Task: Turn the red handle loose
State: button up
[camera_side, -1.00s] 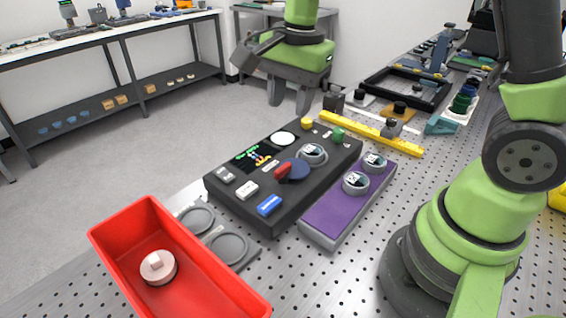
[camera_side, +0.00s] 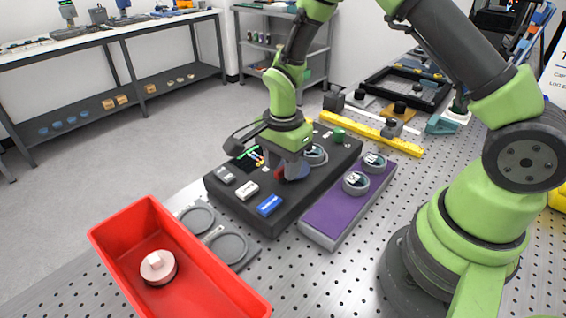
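The red handle (camera_side: 279,175) is on the black instrument box (camera_side: 262,224). Only a small red piece of it shows at the lower left edge of my gripper, with a dark blue part below it. My gripper (camera_side: 291,170) points down right over the handle and hides most of it. The fingertips are at the handle's height or very close to it. I cannot see whether the fingers are open or shut, or whether they touch the handle.
A purple panel (camera_side: 340,208) with two round gauges stands to the right. A red bin (camera_side: 110,232) holding a pale round piece and grey ring holders (camera_side: 230,247) are in front.

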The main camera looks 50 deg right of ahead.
jog(key=shift+f, duration=0.1)
grip_shut()
